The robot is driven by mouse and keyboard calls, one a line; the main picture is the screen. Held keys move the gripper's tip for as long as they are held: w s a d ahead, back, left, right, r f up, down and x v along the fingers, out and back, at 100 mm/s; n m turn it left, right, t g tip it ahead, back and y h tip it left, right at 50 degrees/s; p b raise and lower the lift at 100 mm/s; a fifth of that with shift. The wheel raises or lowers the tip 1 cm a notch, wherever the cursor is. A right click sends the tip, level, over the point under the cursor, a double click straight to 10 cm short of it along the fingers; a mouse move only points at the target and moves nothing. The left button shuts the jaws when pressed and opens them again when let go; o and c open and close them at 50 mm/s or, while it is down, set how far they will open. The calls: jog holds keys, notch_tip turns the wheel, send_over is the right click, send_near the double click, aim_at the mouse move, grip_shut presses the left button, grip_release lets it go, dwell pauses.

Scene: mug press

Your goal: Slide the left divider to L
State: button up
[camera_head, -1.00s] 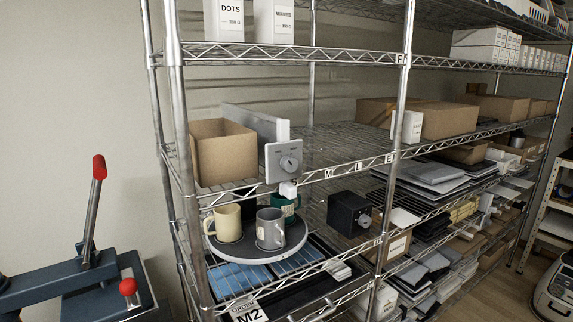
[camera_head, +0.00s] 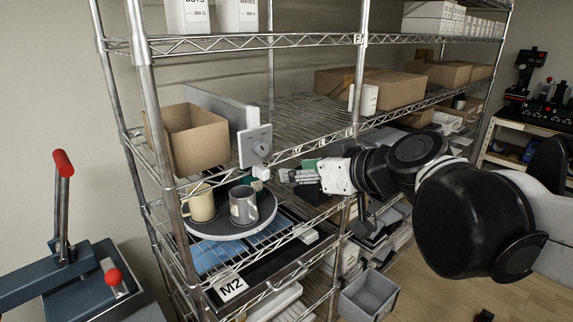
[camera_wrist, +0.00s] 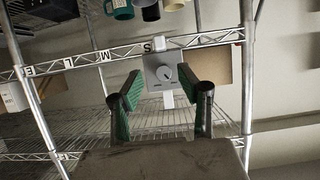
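A white tab below the plate is at the S mark. In the wrist view, the knob plate (camera_wrist: 164,72) lies ahead between my two fingers, with the S, M and L marks (camera_wrist: 68,62) along the shelf rail. My gripper (camera_head: 284,176) is in front of the rail, right of and below the plate. In the wrist view my gripper (camera_wrist: 163,80) is open and empty, apparently short of the knob.
The open brown box (camera_head: 195,140) is left of the divider. Shelf wire right of the divider is clear as far as a white box (camera_head: 365,98). Mugs, including a grey mug (camera_head: 243,204), stand on a round tray (camera_head: 222,228) below.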

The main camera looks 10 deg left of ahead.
aim_at(267, 171)
jog(key=x, duration=1.3)
jog(key=shift+f+p, duration=0.15)
jog(key=shift+p, duration=0.25)
grip_shut()
